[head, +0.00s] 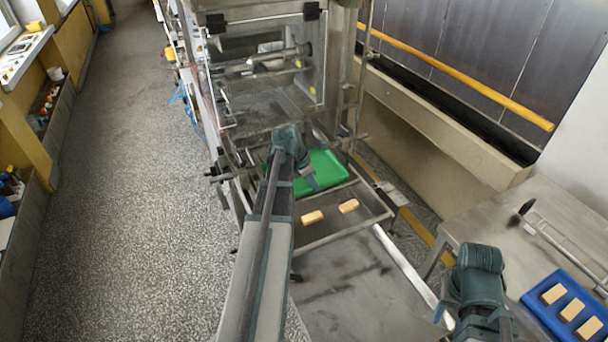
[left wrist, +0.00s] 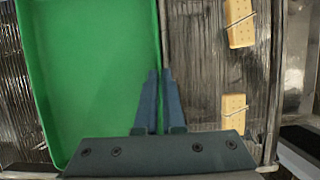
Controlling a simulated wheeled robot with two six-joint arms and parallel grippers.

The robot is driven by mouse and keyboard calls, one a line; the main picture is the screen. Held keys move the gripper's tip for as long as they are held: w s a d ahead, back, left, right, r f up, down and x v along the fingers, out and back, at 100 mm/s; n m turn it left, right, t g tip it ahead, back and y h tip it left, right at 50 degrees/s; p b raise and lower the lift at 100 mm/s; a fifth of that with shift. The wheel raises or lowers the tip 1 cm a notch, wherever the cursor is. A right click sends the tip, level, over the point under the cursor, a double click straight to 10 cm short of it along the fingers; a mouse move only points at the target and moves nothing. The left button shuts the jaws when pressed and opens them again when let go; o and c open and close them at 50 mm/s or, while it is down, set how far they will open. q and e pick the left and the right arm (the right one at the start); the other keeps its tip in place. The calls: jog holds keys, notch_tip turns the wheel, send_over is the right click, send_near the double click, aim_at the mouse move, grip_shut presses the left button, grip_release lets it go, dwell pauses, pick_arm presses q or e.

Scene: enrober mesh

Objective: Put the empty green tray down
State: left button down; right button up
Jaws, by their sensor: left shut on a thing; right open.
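The green tray (head: 327,171) is empty and is over the far part of the machine's mesh outfeed. My left gripper (head: 312,183) is shut on the tray's rim. In the left wrist view the green tray (left wrist: 95,70) lies to the left, and the fingers of my left gripper (left wrist: 160,100) close on its right wall. I cannot tell whether the tray touches the mesh. Part of the tray is hidden behind my left arm in the head view. My right gripper (head: 443,304) is open and empty, low at the right near the steel table.
Two biscuits, one at the left (head: 312,217) and one at the right (head: 348,205), lie on the mesh nearer than the green tray. A blue tray (head: 532,299) with several biscuits stands on the steel table (head: 545,205). The near steel surface (head: 345,285) is bare.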

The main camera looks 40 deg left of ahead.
pick_arm(q)
jog(key=shift+r, duration=0.15)
notch_tip(320, 180, up, 10)
jog(key=p, duration=1)
